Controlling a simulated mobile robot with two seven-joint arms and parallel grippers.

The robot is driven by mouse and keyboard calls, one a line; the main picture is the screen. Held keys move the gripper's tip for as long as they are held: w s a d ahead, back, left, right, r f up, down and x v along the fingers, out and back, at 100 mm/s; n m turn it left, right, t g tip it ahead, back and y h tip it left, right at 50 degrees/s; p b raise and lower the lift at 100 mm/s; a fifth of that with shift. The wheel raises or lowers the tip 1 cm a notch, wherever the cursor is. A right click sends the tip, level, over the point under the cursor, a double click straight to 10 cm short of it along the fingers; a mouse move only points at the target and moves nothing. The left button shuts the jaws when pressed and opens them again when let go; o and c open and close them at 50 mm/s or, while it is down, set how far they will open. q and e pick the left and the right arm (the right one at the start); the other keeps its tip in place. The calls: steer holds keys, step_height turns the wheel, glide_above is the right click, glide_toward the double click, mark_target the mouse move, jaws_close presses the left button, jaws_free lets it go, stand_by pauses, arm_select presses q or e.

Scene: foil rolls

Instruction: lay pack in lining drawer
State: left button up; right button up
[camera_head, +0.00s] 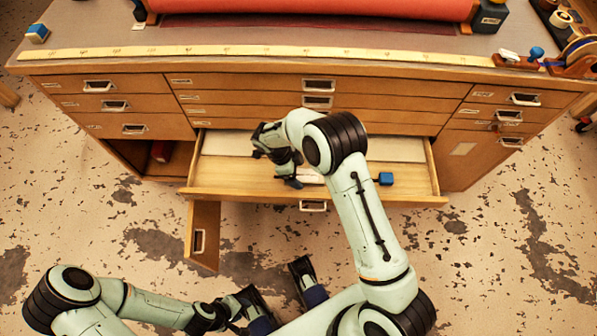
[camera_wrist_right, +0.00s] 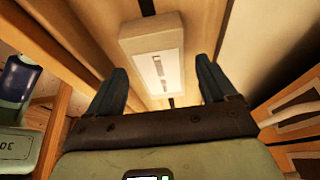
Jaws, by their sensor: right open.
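The long drawer (camera_head: 240,182) in the middle of the cabinet is pulled out, with a bare wooden floor at its front. The pack, a pale box with a white label (camera_wrist_right: 157,45), lies in it; a small pale part shows in the head view (camera_head: 312,177), the rest hidden by my right arm. My right gripper (camera_head: 289,170) is inside the drawer. In the right wrist view its open fingers (camera_wrist_right: 163,88) are on either side of the pack's near end; I cannot tell if they touch it. My left gripper (camera_head: 276,280) is open and empty, low in front of the drawer.
A small blue block (camera_head: 385,178) lies in the drawer on the right. Pale sheets (camera_head: 395,149) lie at its back. A cabinet door (camera_head: 203,235) hangs open at front left. The worktop holds a red roll (camera_head: 315,8) and a yellow ruler (camera_head: 250,52).

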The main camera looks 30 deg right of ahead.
steer(key=p+v, duration=0.1)
steer(key=v, duration=1)
steer(key=shift+f, duration=0.1)
